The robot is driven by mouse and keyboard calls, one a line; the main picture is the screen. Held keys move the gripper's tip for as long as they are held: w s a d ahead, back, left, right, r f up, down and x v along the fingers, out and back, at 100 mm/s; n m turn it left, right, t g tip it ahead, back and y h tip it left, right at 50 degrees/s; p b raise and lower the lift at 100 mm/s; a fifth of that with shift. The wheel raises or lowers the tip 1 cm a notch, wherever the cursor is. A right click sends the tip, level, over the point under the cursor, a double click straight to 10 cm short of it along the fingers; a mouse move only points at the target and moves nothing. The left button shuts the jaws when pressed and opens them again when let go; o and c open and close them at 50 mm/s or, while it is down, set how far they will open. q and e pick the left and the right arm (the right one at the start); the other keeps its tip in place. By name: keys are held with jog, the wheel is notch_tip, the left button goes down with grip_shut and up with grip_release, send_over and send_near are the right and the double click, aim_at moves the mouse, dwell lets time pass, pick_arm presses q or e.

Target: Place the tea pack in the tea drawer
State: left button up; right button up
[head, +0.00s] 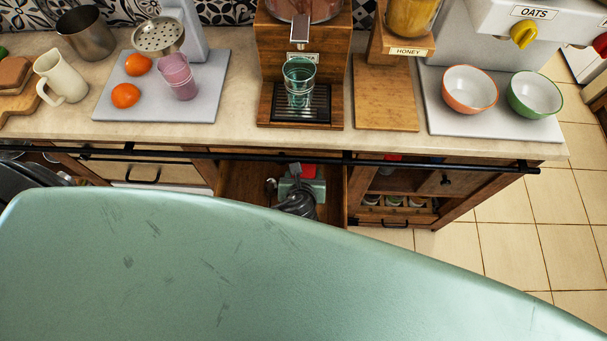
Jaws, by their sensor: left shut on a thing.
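My left gripper (295,178) is low inside the open wooden drawer (238,182) below the middle of the counter. It is shut on a small red thing (309,171), which appears to be the tea pack. Only part of the pack shows, and its lower side is hidden by the gripper. I cannot tell whether the pack touches the drawer floor. The front of the drawer is hidden behind my own green body part in the foreground. My right gripper is not in view.
A black rail (440,163) runs along the counter's front edge above the drawer. To the right is a shelf compartment with several small jars (394,201). A wooden dispenser with a green glass (299,82) stands above. Two bowls (469,90) are at right.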

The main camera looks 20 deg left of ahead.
pick_arm(q)
jog(key=shift+w+f, duration=0.1)
jog(key=shift+f, duration=0.5)
jog(key=shift+f, duration=0.6)
jog(key=o, duration=1.4)
jog(key=shift+r, duration=0.1)
jog(key=shift+r, duration=0.35)
jog(key=p+v, duration=0.1)
jog(key=v, duration=1.1)
jog(key=shift+r, duration=0.15)
